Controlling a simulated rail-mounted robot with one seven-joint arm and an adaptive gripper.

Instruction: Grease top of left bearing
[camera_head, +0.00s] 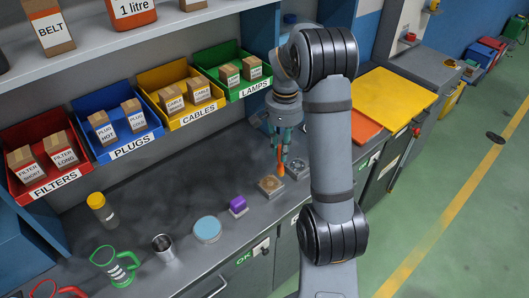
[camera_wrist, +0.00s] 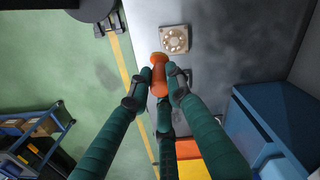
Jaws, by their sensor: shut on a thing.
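Two square bearing blocks are on the grey bench. The left bearing (camera_head: 270,185) is tan with a round centre; the right bearing (camera_head: 297,169) is greyer. In the wrist view, the tan bearing (camera_wrist: 175,40) shows in full, with a ring of dots, and the other bearing (camera_wrist: 188,76) is partly hidden by a finger. My gripper (camera_head: 281,152) has green fingers and points down above the bearings. It is shut on an orange object (camera_wrist: 158,76), whose lower tip (camera_head: 281,169) shows between and just behind the two bearings. I cannot tell whether the tip touches anything.
A purple block (camera_head: 238,205), a blue round lid (camera_head: 207,229), a metal cup (camera_head: 163,246) and a green-handled jug (camera_head: 114,265) stand along the bench to the left. Labelled part bins line the back, including the green lamps bin (camera_head: 246,84). A yellow board (camera_head: 394,97) lies at the right.

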